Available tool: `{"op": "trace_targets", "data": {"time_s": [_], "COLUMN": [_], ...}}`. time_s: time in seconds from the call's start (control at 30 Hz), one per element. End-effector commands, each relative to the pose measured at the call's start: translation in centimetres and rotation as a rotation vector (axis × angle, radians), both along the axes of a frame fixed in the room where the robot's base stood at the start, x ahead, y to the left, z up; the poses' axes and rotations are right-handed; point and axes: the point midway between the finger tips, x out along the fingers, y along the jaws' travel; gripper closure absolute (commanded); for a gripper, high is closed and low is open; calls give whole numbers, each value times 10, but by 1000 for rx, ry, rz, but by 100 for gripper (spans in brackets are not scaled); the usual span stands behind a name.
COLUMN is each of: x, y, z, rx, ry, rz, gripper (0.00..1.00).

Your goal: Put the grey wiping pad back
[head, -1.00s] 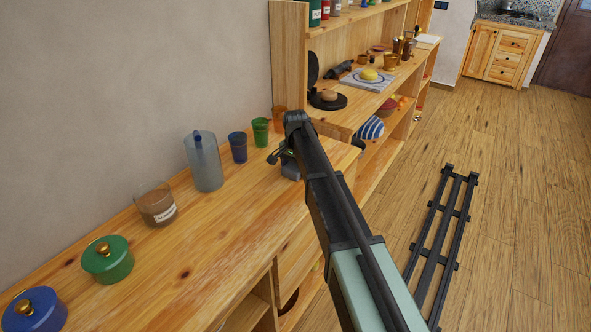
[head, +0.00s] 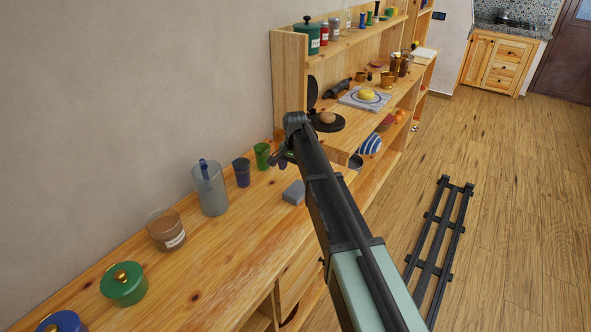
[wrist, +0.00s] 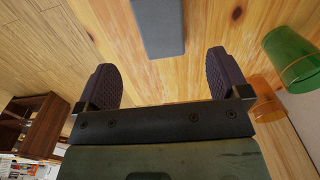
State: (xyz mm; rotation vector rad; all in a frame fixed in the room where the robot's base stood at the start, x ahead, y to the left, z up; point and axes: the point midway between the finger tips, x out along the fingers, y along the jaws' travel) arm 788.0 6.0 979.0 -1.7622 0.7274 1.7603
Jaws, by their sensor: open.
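The grey wiping pad (head: 294,192) lies flat on the wooden counter (head: 235,240), left of my arm in the head view. It also shows at the top of the wrist view (wrist: 158,25), ahead of the gap between my fingers and not between them. My gripper (head: 283,158) is above the counter, a little beyond the pad in the head view. In the wrist view my gripper (wrist: 162,80) has its two dark fingers wide apart with nothing between them.
A green cup (wrist: 290,58) and an orange cup (wrist: 265,100) stand right of my fingers in the wrist view. A blue cup (head: 241,172), a pitcher (head: 210,188), a labelled glass jar (head: 166,230) and a green lidded pot (head: 124,284) line the wall. Shelves (head: 292,75) stand beyond.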

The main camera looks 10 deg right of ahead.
Motion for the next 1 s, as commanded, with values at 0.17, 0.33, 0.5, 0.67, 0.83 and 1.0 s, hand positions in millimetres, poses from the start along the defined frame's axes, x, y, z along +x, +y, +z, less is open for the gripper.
{"op": "trace_targets", "data": {"time_s": [0.17, 0.33, 0.5, 0.67, 0.83, 1.0], "x": [0, -45, -212, -320, -332, -330], "y": [0, -1, -5, -6, -7, -6], "z": [21, 18, 18, 18, 18, 18], "rx": [0, 0, 0, -1, -1, -1], "ry": [0, 0, 2, 1, 2, 2], "rz": [0, 76, 433, 720, 788, 786], "gripper": [6, 6, 6, 6, 6, 6]}}
